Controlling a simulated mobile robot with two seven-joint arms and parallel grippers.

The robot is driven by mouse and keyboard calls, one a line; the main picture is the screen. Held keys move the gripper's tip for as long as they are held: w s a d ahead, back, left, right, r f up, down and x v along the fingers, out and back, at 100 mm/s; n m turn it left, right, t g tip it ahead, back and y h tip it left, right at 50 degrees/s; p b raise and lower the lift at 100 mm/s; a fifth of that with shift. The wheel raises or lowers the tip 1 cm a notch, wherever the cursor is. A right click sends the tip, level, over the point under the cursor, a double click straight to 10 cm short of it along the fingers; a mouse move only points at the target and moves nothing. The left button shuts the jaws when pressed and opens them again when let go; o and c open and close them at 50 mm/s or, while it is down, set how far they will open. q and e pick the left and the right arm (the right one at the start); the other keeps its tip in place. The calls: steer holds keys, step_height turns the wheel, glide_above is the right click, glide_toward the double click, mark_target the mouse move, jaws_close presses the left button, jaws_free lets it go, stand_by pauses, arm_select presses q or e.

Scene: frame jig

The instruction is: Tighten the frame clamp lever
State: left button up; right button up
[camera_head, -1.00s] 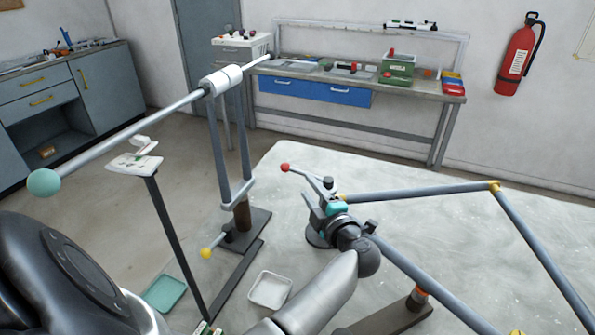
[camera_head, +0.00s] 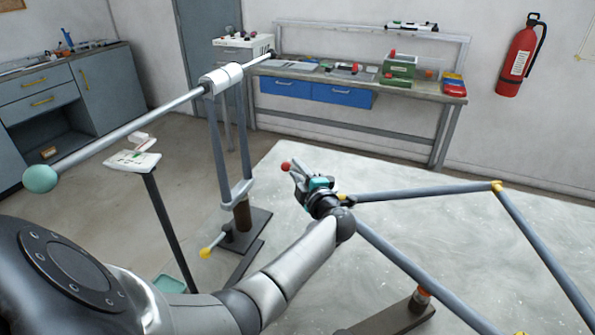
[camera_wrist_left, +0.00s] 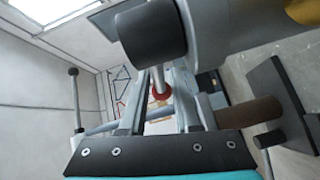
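The clamp lever with its red ball knob (camera_head: 286,166) sticks out at the left end of the grey tube frame (camera_head: 420,191). My left gripper (camera_head: 299,175) reaches in over the clamp, its fingers around the lever just behind the knob. In the left wrist view the fingers (camera_wrist_left: 160,98) stand apart, with the red knob (camera_wrist_left: 160,90) between them and a gap at the sides. The left gripper looks open. The clamp body is mostly hidden behind the gripper. My right gripper is in neither view.
A stand (camera_head: 238,214) with a yellow-knobbed lever (camera_head: 206,253) is left of my forearm. A long rod with a teal ball (camera_head: 40,179) crosses the left side. A workbench (camera_head: 350,82) stands at the back wall.

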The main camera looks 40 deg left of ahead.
arm_select(q)
jaws_close()
stand_by(1.1)
